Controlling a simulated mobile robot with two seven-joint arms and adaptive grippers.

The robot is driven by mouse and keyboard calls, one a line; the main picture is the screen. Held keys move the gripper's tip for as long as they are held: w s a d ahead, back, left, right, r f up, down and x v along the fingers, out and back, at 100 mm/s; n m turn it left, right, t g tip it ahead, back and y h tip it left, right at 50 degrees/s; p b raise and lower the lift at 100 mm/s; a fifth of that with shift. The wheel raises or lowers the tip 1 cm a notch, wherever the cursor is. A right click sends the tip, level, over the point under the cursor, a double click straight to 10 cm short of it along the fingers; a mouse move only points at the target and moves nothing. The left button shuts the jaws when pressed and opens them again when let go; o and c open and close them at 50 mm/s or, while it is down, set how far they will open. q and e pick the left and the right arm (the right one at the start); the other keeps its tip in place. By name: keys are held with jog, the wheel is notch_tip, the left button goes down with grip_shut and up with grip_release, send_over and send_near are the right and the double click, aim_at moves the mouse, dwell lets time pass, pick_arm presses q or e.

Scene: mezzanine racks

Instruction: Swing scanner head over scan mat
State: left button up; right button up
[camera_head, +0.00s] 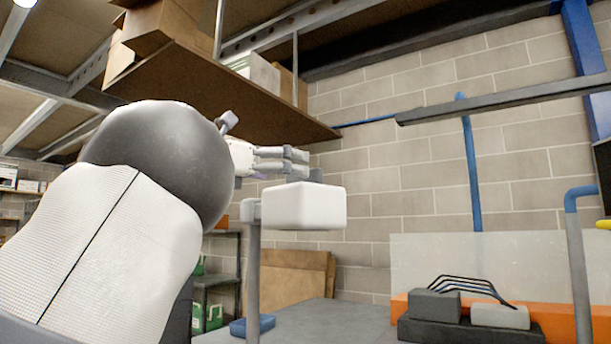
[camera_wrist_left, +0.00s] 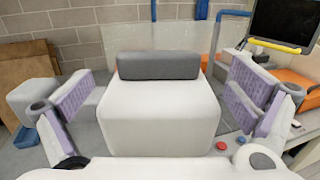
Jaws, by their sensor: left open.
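The scanner head, a white rounded box (camera_head: 303,206), stands above the bench beside the top of a grey post (camera_head: 253,285). In the left wrist view the box (camera_wrist_left: 160,115) fills the middle, with a dark grey bar (camera_wrist_left: 158,66) along its far top edge. My left gripper (camera_head: 298,163) is just above the box in the head view, fingers pointing right. Its purple-padded fingers are open, one on each side of the box, with gaps showing. I cannot pick out the scan mat. My right gripper is not in view.
The grey bench (camera_head: 335,318) carries a blue tray (camera_head: 252,325), dark and light grey blocks (camera_head: 435,305) and an orange block (camera_head: 555,322). A blue-topped post (camera_head: 577,255) stands at right. A loaded wooden shelf (camera_head: 220,95) hangs above. A monitor (camera_wrist_left: 284,24) is upper right in the wrist view.

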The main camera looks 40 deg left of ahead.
pick_arm(q)
jog(key=w, duration=0.6)
jog(key=shift+d+f, duration=0.1)
jog(key=shift+d, duration=0.25)
jog(key=c, duration=1.6)
jog(key=shift+s, duration=0.1)
